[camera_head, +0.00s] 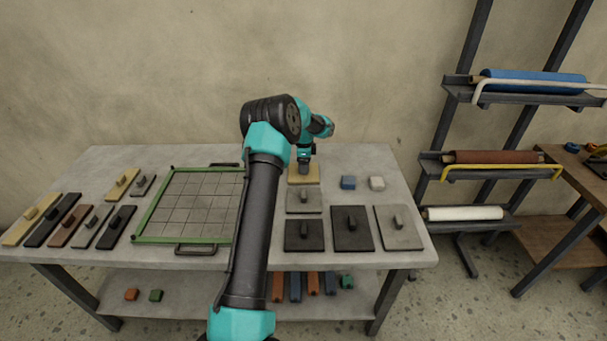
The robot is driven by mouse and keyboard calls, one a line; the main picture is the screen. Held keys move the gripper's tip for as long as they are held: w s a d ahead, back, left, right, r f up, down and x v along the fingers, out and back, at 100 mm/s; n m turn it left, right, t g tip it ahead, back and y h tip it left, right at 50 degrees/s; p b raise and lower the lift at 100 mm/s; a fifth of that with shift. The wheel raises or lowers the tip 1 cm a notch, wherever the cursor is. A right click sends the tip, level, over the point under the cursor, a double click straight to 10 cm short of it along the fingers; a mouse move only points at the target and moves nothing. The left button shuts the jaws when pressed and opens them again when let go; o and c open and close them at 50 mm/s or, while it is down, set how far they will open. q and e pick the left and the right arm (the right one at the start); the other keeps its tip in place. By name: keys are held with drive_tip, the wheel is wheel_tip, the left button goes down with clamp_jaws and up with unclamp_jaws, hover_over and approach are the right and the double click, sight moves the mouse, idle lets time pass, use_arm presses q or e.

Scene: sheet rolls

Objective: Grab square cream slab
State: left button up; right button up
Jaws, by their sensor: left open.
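The square cream slab (304,178) lies flat near the back of the grey table, right of the green-framed grid tray. My left gripper (304,170) is directly over it, pointing down, with its fingertips around or just above the slab's knob. The knob is mostly hidden by the gripper, so contact cannot be told. The gripper is open. My left arm crosses the middle of the view and covers the tray's right side. My right gripper is not in view.
The green-framed grid tray (152,216) lies left of my arm. Grey and dark slabs with knobs (304,202) lie in front of the cream slab. A blue block (348,182) and a white block (377,183) are to its right. A rack with rolls (503,157) stands at right.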

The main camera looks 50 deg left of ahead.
use_arm(q)
drive_tip(key=shift+f, duration=0.8)
drive_tip(key=shift+c, duration=0.2)
drive_tip(key=c, duration=1.2)
drive_tip(key=shift+o, duration=0.2)
drive_tip(key=shift+r, duration=0.15)
wheel_tip(320, 180, up, 10)
